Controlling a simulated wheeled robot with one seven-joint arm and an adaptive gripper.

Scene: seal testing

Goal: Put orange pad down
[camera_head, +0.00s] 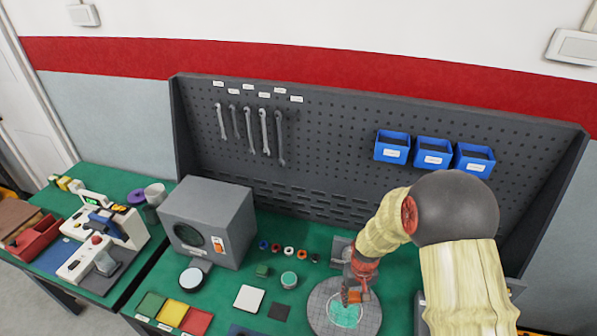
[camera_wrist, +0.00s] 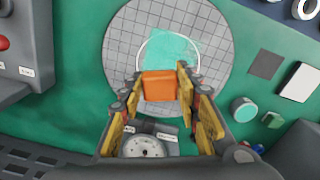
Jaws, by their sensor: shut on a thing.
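In the wrist view an orange pad (camera_wrist: 160,86) sits between the fingers of my gripper (camera_wrist: 158,92), which is shut on it. Behind the pad is a round grey gridded plate (camera_wrist: 125,45) with a teal patch (camera_wrist: 170,50) inside a pale ring. In the head view my gripper (camera_head: 356,292) is over the same round plate (camera_head: 366,318), with the teal patch (camera_head: 345,313) below it. The orange pad shows there only as a small orange area merged with the gripper. I cannot tell whether the pad touches the plate.
A grey box machine (camera_head: 208,220) stands left of centre. A grey pegboard (camera_head: 330,140) rises behind. A dial (camera_wrist: 143,147) shows near my gripper.

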